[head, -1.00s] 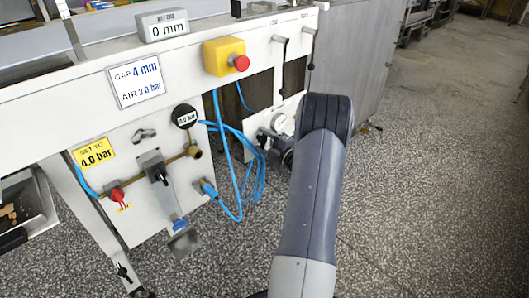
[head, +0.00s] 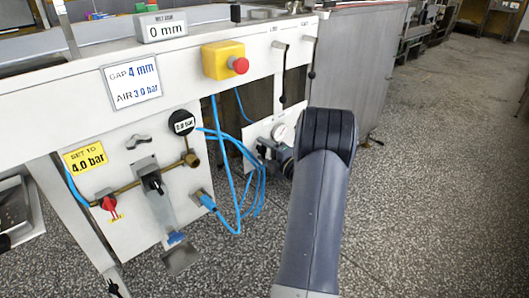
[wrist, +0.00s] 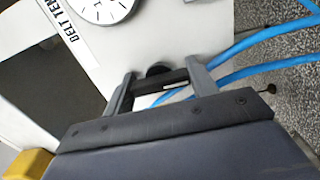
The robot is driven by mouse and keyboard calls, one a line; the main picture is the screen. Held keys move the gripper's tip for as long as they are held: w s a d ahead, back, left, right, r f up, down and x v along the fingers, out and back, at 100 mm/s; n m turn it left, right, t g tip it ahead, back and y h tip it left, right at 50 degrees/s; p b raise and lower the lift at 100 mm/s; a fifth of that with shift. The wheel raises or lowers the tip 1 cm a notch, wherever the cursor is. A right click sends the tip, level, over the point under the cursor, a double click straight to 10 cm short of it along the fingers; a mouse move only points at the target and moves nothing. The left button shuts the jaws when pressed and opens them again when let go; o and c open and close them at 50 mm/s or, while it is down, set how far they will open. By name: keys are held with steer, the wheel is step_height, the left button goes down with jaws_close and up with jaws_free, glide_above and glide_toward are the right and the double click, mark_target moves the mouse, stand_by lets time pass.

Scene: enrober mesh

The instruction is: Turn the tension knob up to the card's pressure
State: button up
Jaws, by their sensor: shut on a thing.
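The tension knob (wrist: 158,70) is a dark round piece on the white panel, below a round white dial gauge (wrist: 104,8) and a label (wrist: 62,20) reading "BELT TEN", cut off. My gripper (wrist: 160,84) is shut on the knob, one finger on each side. The gauge also shows in the head view (head: 282,131), too small to read; there my arm hides most of the gripper. A white card (head: 132,80) reads "GAP 4 mm, AIR 3.0 bar".
A black round display (head: 182,122) reads 0.0 bar. Blue hoses (head: 236,190) hang close left of the gauge panel. A yellow box with a red button (head: 223,60) and hanging levers (head: 281,70) are above. Speckled floor to the right is clear.

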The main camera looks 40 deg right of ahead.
steer(key=o, duration=1)
steer(key=s+p, duration=0.1)
steer(key=s, duration=0.2)
steer(key=s+p, duration=0.1)
steer(key=s, duration=0.3)
steer(key=s+d+p, duration=0.1)
steer(key=s, duration=0.2)
steer(key=shift+s, duration=0.4)
steer(key=shift+w+a, duration=0.1)
steer(key=w+b, duration=0.1)
steer(key=w, duration=0.2)
steer(key=w+b, duration=0.1)
steer(key=w, duration=0.3)
steer(key=w+b, duration=0.1)
steer(key=w, duration=0.2)
steer(key=shift+w+a+f, duration=0.1)
steer(key=shift+w+a, duration=0.1)
steer(key=shift+a, duration=0.2)
steer(key=shift+w+r, duration=0.2)
steer(key=shift+p, duration=0.45)
steer(key=shift+s+f+b, duration=0.1)
steer(key=shift+f+b, duration=0.2)
steer(key=shift+b, duration=0.35)
